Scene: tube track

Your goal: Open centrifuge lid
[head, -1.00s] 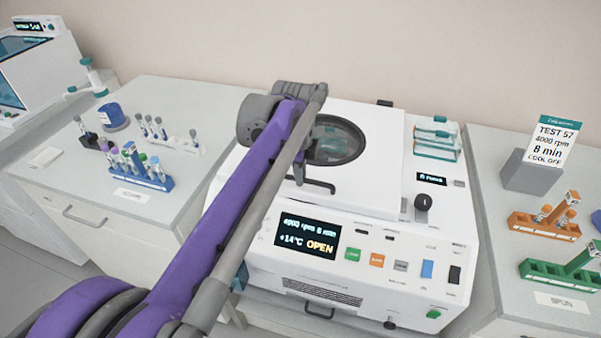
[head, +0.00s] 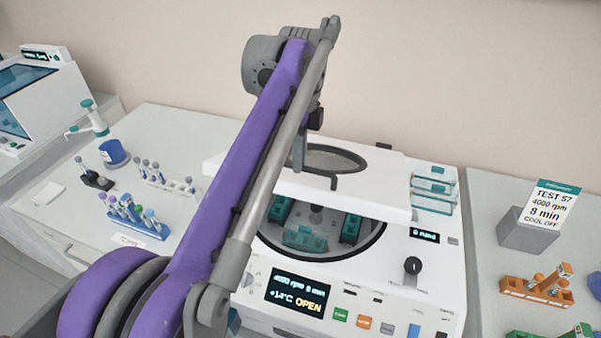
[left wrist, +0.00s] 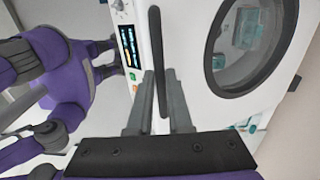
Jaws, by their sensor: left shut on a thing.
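The centrifuge (head: 385,268) is a white box with a screen reading OPEN. Its white lid (head: 385,198), with a round window, is partly raised and tilted above the bowl in the head view. Teal buckets (head: 304,238) show in the bowl beneath. My left gripper (head: 300,168) is at the lid's front edge, shut on the dark lid handle (head: 334,183). In the left wrist view the handle (left wrist: 157,55) passes between the two fingers (left wrist: 161,100). My left arm hides part of the lid's left side. The right gripper is not in view.
Tube racks (head: 132,215) and a blue cup (head: 112,152) stand on the left bench. An orange rack (head: 535,290) and a sign card (head: 548,205) are on the right bench. Stacked teal-edged boxes (head: 433,187) sit beside the lid's right edge. The wall is behind.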

